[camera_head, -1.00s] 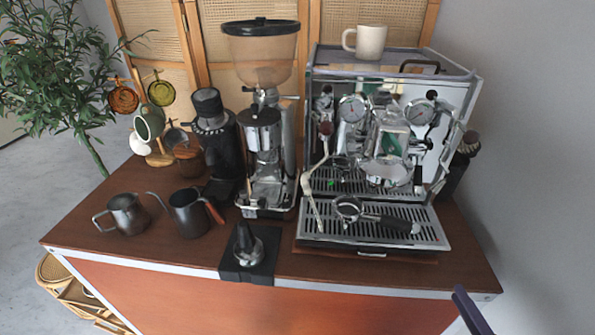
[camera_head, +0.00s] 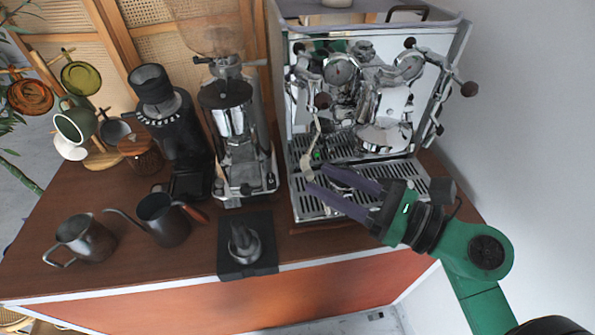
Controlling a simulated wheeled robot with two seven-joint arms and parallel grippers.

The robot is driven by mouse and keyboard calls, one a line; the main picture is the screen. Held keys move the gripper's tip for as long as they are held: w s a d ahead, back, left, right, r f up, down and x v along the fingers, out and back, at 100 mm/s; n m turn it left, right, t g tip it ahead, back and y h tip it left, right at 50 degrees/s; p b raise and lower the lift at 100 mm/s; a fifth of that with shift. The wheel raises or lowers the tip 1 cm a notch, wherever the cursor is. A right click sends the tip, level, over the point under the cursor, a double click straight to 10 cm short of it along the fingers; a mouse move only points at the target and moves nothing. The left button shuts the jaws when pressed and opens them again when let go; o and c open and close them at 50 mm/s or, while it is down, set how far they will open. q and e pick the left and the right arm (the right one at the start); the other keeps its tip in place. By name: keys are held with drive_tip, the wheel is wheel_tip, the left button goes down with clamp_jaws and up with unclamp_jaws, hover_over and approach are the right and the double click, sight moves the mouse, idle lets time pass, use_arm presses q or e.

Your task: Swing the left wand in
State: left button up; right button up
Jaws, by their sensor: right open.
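The left wand (camera_head: 316,139) is a thin pale metal tube on the left side of the espresso machine (camera_head: 285,85). It hangs down from below a dark knob toward the drip tray (camera_head: 311,208). My right gripper (camera_head: 317,178) reaches in from the right, low over the drip tray, with two long purple fingers. It is open, with its fingertips close to the wand's lower end. I cannot tell whether they touch it. The gripper hides much of the tray and most of the portafilter lying there. My left gripper is not in view.
A grinder (camera_head: 232,135) stands just left of the machine. A black tamper (camera_head: 242,243) sits on a dark mat at the counter's front edge. A wall rises close on the right.

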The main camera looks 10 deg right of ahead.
sight(312, 172)
drive_tip(key=p+x, duration=0.1)
drive_tip(key=x, duration=0.1)
drive_tip(key=p+x, duration=0.1)
drive_tip(key=shift+w+a+r+p, duration=0.15)
drive_tip(key=shift+w+r+p, duration=0.1)
drive_tip(key=shift+w+p, duration=0.05)
drive_tip(key=x, duration=0.1)
drive_tip(key=p+x, duration=0.1)
drive_tip(key=x, duration=0.1)
drive_tip(key=shift+w+a+f, duration=0.1)
drive_tip(key=shift+a+f, duration=0.1)
drive_tip(key=shift+f, duration=0.05)
drive_tip(key=shift+d+f, duration=0.1)
drive_tip(key=shift+f, duration=0.05)
drive_tip(key=shift+c, duration=0.6)
clamp_jaws()
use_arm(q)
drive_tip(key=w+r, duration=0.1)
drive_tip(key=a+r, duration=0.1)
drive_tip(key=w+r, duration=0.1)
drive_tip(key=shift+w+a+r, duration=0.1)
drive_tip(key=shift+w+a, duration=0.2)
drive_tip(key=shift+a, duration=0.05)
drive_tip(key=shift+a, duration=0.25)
